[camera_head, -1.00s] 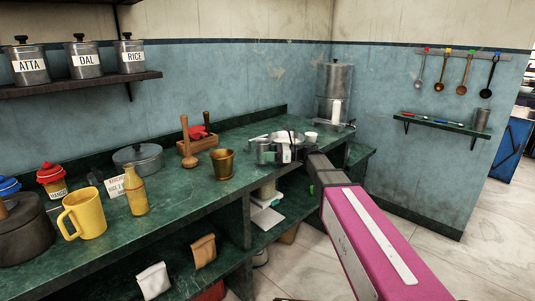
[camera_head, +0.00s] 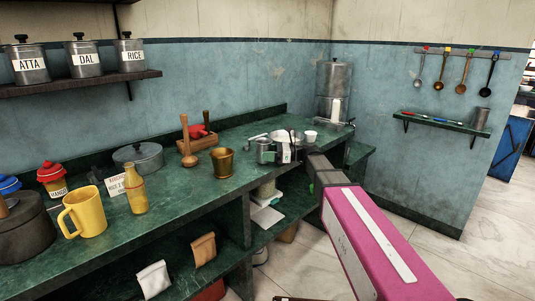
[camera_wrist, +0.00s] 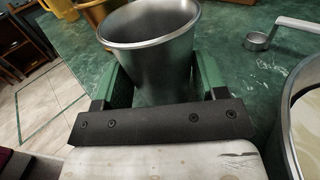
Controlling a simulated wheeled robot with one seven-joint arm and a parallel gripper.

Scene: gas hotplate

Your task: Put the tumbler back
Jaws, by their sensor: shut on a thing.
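A steel tumbler (camera_wrist: 150,35) stands between the two green fingers of my gripper (camera_wrist: 160,85) in the wrist view, and the fingers are shut on its sides. Its open mouth faces up and it looks empty inside. In the head view the tumbler (camera_head: 264,149) is at the counter's front edge, left of my gripper (camera_head: 286,153). Its base is hidden, so I cannot tell whether it touches the counter. A second steel cup (camera_head: 481,118) stands at the right end of the green wall shelf (camera_head: 440,123).
A brass mortar (camera_head: 222,162) stands left of the tumbler. A white cup (camera_head: 310,136) is behind my gripper. Bare green counter (camera_head: 180,185) lies to the left.

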